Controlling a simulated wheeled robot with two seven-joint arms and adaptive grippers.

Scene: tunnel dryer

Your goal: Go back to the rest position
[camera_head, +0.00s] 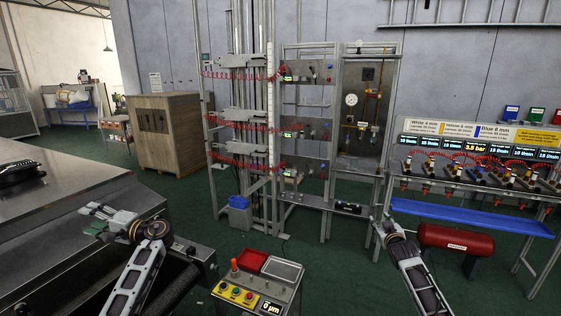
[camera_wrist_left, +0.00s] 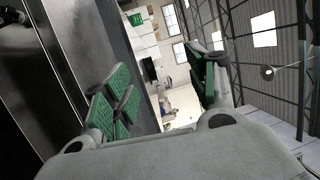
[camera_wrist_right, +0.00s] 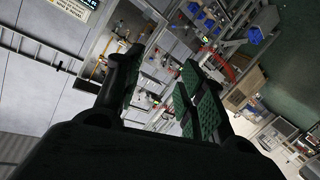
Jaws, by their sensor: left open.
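My left gripper (camera_head: 95,220) is at the lower left of the head view, beside the steel machine top. In the left wrist view its green-padded fingers (camera_wrist_left: 165,90) stand wide apart with nothing between them. My right gripper (camera_head: 386,222) is right of centre in the head view, in front of the steel frame. In the right wrist view its green-padded fingers (camera_wrist_right: 160,95) are apart and empty. Neither gripper touches anything that I can see.
A steel machine (camera_head: 60,200) fills the left. A control stand (camera_head: 228,292) with buttons and a red tray (camera_head: 250,261) is at the front centre. A blue shelf (camera_head: 470,216) and red tank (camera_head: 456,239) are at the right. Green floor lies open between them.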

